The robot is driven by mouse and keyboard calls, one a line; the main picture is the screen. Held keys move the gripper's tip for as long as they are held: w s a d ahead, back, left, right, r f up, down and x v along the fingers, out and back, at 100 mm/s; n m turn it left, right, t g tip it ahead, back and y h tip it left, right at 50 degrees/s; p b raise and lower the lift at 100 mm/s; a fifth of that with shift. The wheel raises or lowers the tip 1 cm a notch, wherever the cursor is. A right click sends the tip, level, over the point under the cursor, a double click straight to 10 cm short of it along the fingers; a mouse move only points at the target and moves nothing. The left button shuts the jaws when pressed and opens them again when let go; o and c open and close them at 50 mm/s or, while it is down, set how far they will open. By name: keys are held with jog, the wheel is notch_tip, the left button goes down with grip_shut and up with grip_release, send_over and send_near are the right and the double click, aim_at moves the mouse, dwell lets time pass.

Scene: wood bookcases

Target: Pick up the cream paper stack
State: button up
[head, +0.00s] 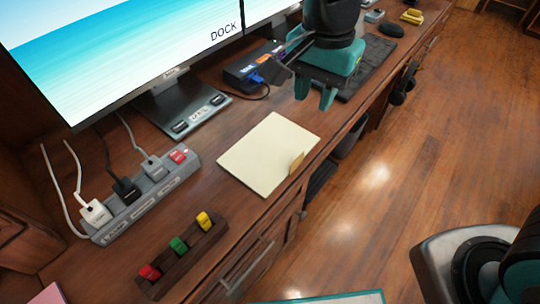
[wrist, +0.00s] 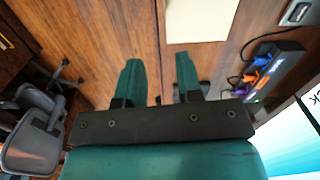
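The cream paper stack (head: 262,156) lies flat on the wooden desk, near its front edge. A small tan tab (head: 296,164) sticks up at its right side. The stack also shows at the top of the wrist view (wrist: 200,18), partly cut off by the frame. My gripper (head: 314,97) is above the desk, up and to the right of the stack in the head view, and apart from it. Its two teal fingers are spread with nothing between them, as the wrist view (wrist: 158,80) also shows.
A power strip (head: 145,196) with plugs and cables stands left of the stack. A dark holder (head: 185,258) with coloured pieces lies near the desk's front. A monitor (head: 120,50), a dock (head: 250,72) and a keyboard (head: 370,65) stand behind. Open floor (head: 400,170) lies right.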

jog(key=f, duration=0.1)
jog(key=m+b, duration=0.1)
send_near(301, 155)
jog(key=f, duration=0.5)
jog(key=shift+s+a+f, duration=0.1)
jog(key=shift+a+f, duration=0.1)
jog(key=shift+a, duration=0.1)
notch_tip(301, 155, down, 5)
jog(key=shift+d+f+b, duration=0.1)
jog(key=shift+b, duration=0.2)
grip_shut()
